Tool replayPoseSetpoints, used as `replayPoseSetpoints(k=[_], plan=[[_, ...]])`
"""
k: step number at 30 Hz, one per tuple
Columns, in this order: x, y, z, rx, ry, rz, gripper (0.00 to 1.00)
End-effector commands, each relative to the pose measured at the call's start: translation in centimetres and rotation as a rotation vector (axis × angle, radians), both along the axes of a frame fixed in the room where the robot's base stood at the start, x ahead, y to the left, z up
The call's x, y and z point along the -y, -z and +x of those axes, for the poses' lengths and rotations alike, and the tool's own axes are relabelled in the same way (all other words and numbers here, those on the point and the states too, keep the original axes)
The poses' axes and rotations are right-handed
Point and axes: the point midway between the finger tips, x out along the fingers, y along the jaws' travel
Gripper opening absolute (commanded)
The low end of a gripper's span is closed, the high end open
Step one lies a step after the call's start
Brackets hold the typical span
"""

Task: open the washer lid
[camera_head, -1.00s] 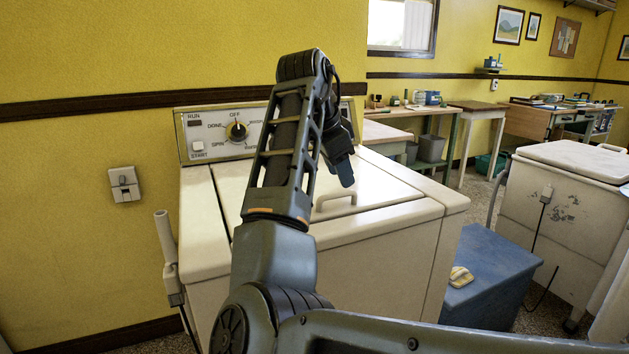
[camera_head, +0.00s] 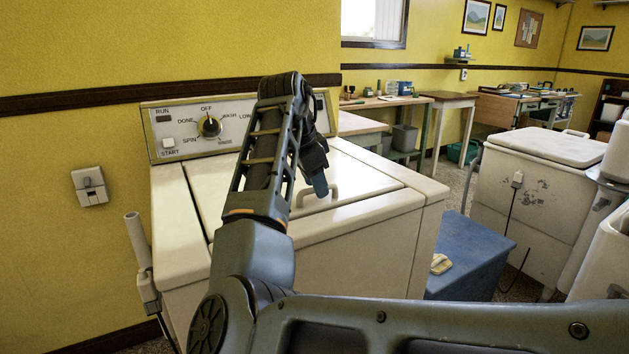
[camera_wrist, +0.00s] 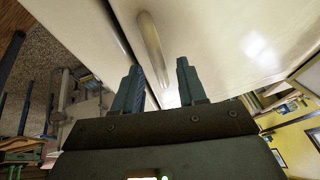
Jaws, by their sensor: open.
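The white washer (camera_head: 330,255) stands against the yellow wall, with its lid (camera_head: 350,183) shut flat on top. A pale lid handle (camera_head: 316,193) arches up near the lid's front edge. My gripper (camera_head: 320,186) is above the lid, close to the handle, and my arm hides part of the lid. In the wrist view, the two fingers of my gripper (camera_wrist: 160,88) are apart with nothing between them. The handle (camera_wrist: 153,50) shows just beyond the fingertips, roughly in line with the gap. I cannot tell whether a finger touches it.
A control panel (camera_head: 205,129) with a dial rises at the washer's back. A blue box (camera_head: 470,258) stands on the floor to the right, with a sponge-like item (camera_head: 441,264) on it. A grey-white post (camera_head: 140,245) is at the left.

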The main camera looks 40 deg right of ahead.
Motion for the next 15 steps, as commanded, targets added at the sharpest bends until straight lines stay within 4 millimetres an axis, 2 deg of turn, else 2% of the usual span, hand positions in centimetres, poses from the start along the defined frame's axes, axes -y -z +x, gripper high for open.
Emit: replayPoseSetpoints(k=[5,15], plan=[[0.00,0.00,0.00,0.000,0.000,0.000,0.40],[-0.01,-0.03,0.00,0.000,0.000,0.000,0.08]])
